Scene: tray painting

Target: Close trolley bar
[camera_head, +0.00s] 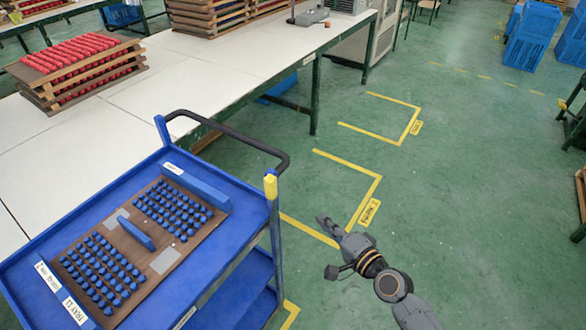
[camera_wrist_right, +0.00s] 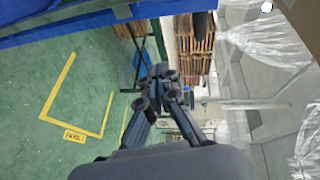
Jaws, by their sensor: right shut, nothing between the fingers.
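The blue trolley (camera_head: 238,207) stands at lower left beside the white table. Its black bar (camera_head: 235,137) curves from the blue post at the back left round to the front right, ending near the yellow-capped corner post (camera_head: 270,187). My right gripper (camera_head: 324,222) is over the green floor, right of the trolley and apart from the bar. In the right wrist view the gripper (camera_wrist_right: 163,72) shows its fingers together, with nothing held. A blue edge, apparently the trolley (camera_wrist_right: 90,22), crosses the top left there. My left gripper is out of view.
On the trolley lies a brown tray (camera_head: 165,262) with several blue pegs. The long white table (camera_head: 190,75) carries stacked wooden trays (camera_head: 75,68). Blue crates (camera_head: 530,35) stand at the far right. The floor right of the trolley is open, with yellow markings.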

